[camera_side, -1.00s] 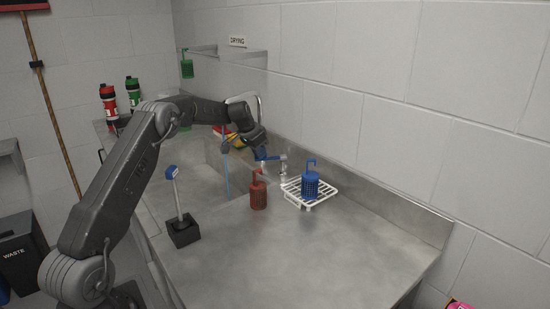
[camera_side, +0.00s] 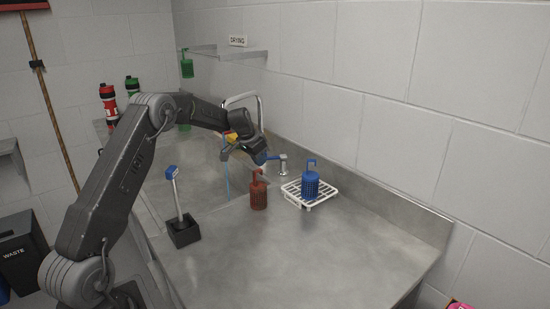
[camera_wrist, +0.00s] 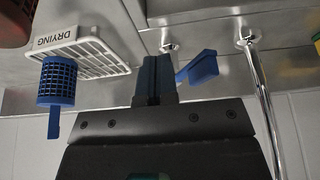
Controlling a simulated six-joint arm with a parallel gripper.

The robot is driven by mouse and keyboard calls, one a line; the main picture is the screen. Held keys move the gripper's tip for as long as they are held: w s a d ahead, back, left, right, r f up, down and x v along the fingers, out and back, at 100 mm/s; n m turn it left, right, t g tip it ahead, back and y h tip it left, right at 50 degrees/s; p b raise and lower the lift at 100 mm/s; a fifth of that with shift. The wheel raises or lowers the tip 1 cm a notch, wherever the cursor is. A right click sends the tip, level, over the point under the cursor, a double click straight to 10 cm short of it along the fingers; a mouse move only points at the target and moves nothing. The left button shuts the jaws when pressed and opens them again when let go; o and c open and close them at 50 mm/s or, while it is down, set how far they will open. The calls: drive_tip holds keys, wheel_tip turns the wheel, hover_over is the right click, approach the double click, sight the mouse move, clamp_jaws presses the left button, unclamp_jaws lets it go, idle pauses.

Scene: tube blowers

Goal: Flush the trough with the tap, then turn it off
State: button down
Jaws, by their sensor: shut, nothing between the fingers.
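The tap's chrome spout (camera_side: 259,106) arches over the steel trough (camera_side: 204,158); it also shows in the wrist view (camera_wrist: 264,100). A thin blue stream of water (camera_side: 227,182) falls into the trough in the side view. The tap's blue handle (camera_wrist: 200,68) sits by a short chrome post (camera_wrist: 168,46) in the wrist view. My gripper (camera_wrist: 156,60) is shut and empty, its fingers just left of the blue handle there. I cannot tell whether they touch it. In the side view my gripper (camera_side: 260,157) is at the handle, which it partly covers.
A blue basket (camera_side: 311,186) stands on a white drying rack (camera_side: 292,192) right of the tap. A red basket (camera_side: 259,194) stands in front. A brush (camera_side: 175,190) stands in a black holder (camera_side: 184,232). Bottles (camera_side: 108,101) are at the back left. The front counter is clear.

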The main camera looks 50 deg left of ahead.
drive_tip(key=shift+s+d, duration=0.25)
drive_tip(key=shift+d, duration=0.35)
drive_tip(key=shift+s+d, duration=0.25)
drive_tip(key=shift+d, duration=0.35)
wheel_tip(320, 180, up, 7)
drive_tip(key=w+a, duration=0.1)
drive_tip(key=a, duration=0.1)
drive_tip(key=shift+a, duration=0.35)
idle(5.9)
